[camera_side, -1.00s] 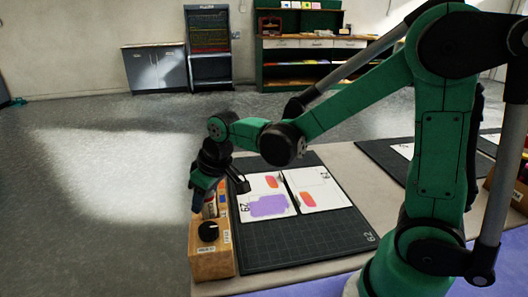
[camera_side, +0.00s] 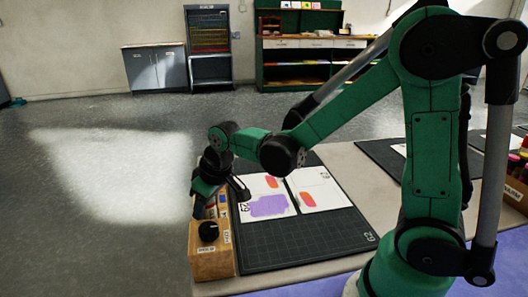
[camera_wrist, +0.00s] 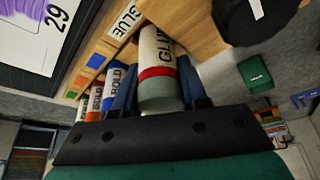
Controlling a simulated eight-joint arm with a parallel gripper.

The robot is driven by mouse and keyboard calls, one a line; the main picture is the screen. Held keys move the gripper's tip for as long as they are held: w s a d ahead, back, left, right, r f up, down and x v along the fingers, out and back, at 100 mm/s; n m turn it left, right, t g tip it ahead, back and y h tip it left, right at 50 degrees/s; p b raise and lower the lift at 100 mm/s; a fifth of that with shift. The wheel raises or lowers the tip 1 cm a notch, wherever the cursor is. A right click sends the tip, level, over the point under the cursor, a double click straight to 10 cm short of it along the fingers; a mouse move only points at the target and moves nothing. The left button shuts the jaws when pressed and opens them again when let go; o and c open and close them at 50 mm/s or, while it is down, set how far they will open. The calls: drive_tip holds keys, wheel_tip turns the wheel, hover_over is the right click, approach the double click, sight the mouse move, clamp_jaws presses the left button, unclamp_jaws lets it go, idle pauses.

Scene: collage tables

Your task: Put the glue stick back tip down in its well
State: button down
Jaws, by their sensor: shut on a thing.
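My gripper (camera_side: 207,198) is low over the wooden holder block (camera_side: 212,262). In the wrist view my gripper (camera_wrist: 160,80) has its two dark blue fingers on either side of the glue stick (camera_wrist: 155,50) and is shut on it. The stick has a white body with part of the word GLUE, a red band and a grey-green end nearest my gripper. Its far end meets the wooden block beside the GLUE label (camera_wrist: 124,19); how deep it sits is hidden. In the side view the arm mostly hides the stick.
Several BOLD markers (camera_wrist: 114,82) stand in the block close beside one finger. A round black thing (camera_wrist: 250,18) sits on the block on the other side. Cards (camera_side: 268,204) lie on the dark cutting mat (camera_side: 300,243) right of the block.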

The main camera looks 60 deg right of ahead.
drive_tip(key=shift+c, duration=2)
unclamp_jaws()
drive_tip(key=shift+a, duration=0.1)
drive_tip(key=shift+r, duration=3.75)
drive_tip(key=s+d+m+t, duration=0.2)
drive_tip(key=s, duration=0.7)
drive_tip(key=shift+f+t+h, duration=0.3)
drive_tip(key=shift+t, duration=0.1)
